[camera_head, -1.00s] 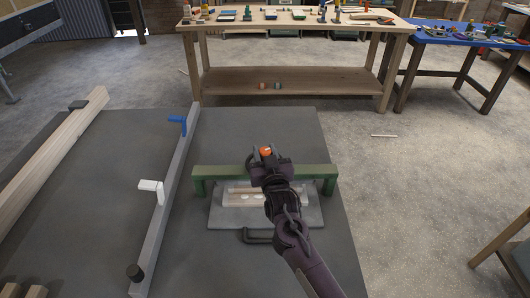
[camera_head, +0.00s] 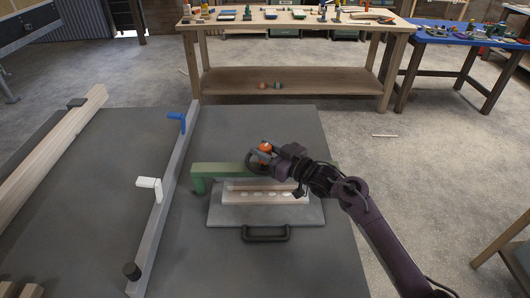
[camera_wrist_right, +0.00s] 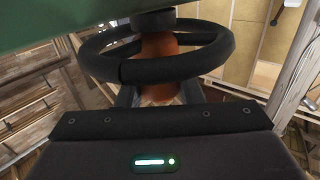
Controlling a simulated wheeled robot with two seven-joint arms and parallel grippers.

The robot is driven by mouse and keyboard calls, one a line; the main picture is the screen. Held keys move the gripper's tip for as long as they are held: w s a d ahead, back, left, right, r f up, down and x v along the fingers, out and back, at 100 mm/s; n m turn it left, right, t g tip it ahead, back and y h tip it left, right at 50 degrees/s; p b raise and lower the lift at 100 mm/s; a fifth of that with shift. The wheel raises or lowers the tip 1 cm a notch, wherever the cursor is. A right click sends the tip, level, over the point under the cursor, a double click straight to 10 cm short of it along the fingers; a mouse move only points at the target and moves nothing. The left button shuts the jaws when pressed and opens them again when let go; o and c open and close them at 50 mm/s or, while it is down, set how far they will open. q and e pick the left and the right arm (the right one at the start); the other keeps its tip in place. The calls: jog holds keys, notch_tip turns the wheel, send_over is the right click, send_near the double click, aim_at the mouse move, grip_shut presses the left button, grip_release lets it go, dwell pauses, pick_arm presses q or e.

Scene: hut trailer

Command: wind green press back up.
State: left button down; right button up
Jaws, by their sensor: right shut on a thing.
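The green press (camera_head: 222,171) is a beam bridging a grey base plate on the dark bench top. Its black handwheel (camera_wrist_right: 207,61) rings an orange knob (camera_wrist_right: 160,62) in the right wrist view; the knob also shows in the head view (camera_head: 265,147). My right gripper (camera_head: 264,156) is shut on the orange knob, with its dark fingers either side of it in the wrist view. The forearm comes in from the right and hides the right part of the beam. Under the beam lies a pale wooden block (camera_head: 262,194). My left gripper is not in view.
A black handle (camera_head: 265,238) is at the plate's front edge. A grey rail (camera_head: 168,195) with a blue lever (camera_head: 177,118) and a white lever (camera_head: 149,183) runs left of the press. Bare bench top lies between. A wooden workbench (camera_head: 290,80) stands behind.

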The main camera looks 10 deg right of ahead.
jog(key=shift+n+g+y, duration=0.5)
jog(key=shift+y, duration=0.1)
jog(key=shift+b, duration=0.3)
jog(key=shift+r, duration=0.1)
jog(key=o, duration=1)
jog(key=shift+c, duration=0.2)
jog(key=b+v, duration=0.1)
jog(key=v, duration=0.7)
jog(key=shift+w, duration=0.1)
